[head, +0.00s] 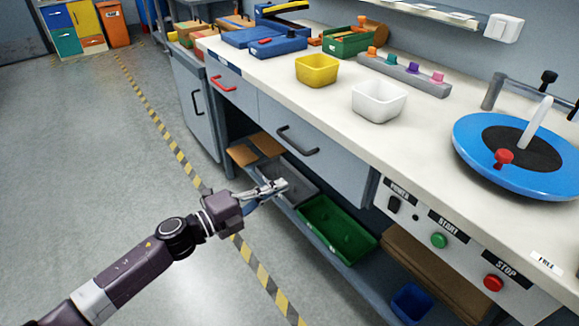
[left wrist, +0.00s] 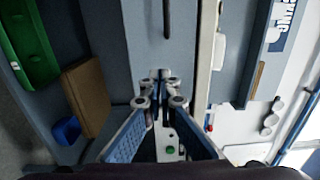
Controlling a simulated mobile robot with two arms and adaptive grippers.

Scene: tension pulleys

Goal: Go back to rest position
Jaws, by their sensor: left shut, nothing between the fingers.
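My left gripper (head: 275,187) reaches in from the lower left of the head view, in front of the workbench and below its top. It is shut and empty. In the left wrist view its fingers (left wrist: 160,78) come together at the tips, with the grey bench front behind them. My right gripper is in neither view.
The workbench top (head: 435,125) carries a yellow bin (head: 317,70), a white bin (head: 379,101) and a blue round turntable (head: 480,165). Under it, a lower shelf holds a green crate (head: 335,228). The floor (head: 90,160) at left is clear.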

